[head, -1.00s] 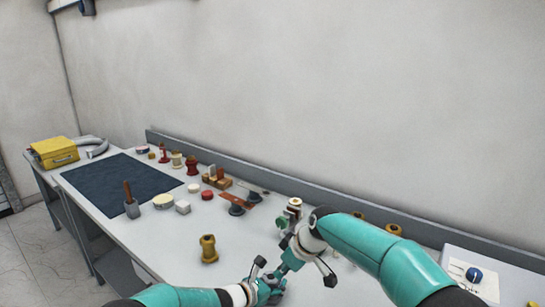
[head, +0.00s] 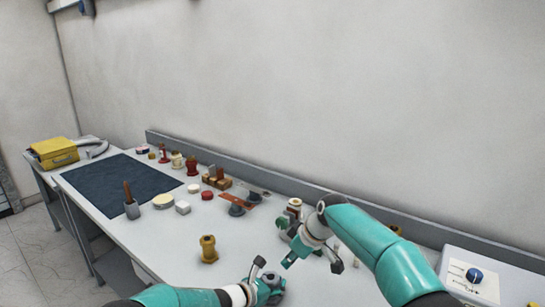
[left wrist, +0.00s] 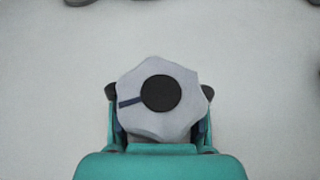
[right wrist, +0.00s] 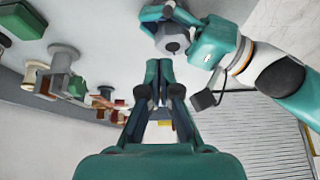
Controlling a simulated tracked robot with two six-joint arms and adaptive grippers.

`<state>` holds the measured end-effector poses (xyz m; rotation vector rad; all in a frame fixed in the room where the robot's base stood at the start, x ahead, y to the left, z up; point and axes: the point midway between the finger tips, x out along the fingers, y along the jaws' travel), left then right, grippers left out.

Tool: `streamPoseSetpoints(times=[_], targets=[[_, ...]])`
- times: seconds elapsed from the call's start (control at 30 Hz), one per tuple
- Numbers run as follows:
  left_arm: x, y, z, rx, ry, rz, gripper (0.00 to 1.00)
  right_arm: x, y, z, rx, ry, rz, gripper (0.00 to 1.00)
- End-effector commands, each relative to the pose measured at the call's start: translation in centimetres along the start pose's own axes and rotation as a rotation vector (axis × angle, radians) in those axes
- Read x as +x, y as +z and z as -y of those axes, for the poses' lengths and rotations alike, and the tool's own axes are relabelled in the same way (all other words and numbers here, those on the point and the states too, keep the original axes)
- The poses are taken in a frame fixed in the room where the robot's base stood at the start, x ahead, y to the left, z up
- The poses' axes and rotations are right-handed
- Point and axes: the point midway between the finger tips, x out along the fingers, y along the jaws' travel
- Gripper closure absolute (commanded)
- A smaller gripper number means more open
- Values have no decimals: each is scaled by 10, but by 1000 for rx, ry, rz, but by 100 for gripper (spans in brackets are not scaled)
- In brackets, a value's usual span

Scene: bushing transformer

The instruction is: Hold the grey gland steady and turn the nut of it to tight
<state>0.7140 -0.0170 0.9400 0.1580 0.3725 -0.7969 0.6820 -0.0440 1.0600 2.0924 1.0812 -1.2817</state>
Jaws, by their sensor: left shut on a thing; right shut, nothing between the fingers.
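The grey gland (left wrist: 150,126) is a faceted grey nut with a round black centre and a dark blue mark pointing left. My left gripper (left wrist: 159,112) is shut on it, one finger at each side. In the head view the gland (head: 273,282) sits in my left gripper (head: 266,288) near the front of the table. My right gripper (head: 288,262) is shut and empty, a little above and apart from the gland. In the right wrist view the gland (right wrist: 173,40) shows beyond the closed tips of my right gripper (right wrist: 159,68). The gland's lower part is hidden.
A yellow-brown bushing (head: 208,249) stands left of my grippers. Several small parts and a wooden block (head: 217,182) stand farther back. A dark mat (head: 122,187) covers the table's left part. A panel with a blue knob (head: 473,275) is at the right.

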Motion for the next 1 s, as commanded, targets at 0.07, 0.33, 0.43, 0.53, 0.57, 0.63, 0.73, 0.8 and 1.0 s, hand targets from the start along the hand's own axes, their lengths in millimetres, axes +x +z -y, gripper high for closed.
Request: streamPoseSetpoints(times=[0.07,0.33,0.43,0.53,0.57,0.63,0.73,0.8,1.0], targets=[[0,0,0,0,0,1,100,5,4,0,1,-1,1,100],[0,0,0,0,0,1,100,34,19,1,1,-2,1,100],[0,0,0,0,0,1,100,42,24,0,1,-1,0,100],[0,0,0,0,0,1,100,49,27,0,1,-1,0,100],[0,0,0,0,0,1,100,51,28,0,1,-1,0,100],[0,0,0,0,0,1,100,53,29,0,1,0,-1,100],[0,0,0,0,0,1,100,55,30,0,0,1,-2,100],[0,0,0,0,0,1,100,55,30,0,0,1,-2,100],[0,0,0,0,0,1,100,55,30,0,0,1,-1,100]])
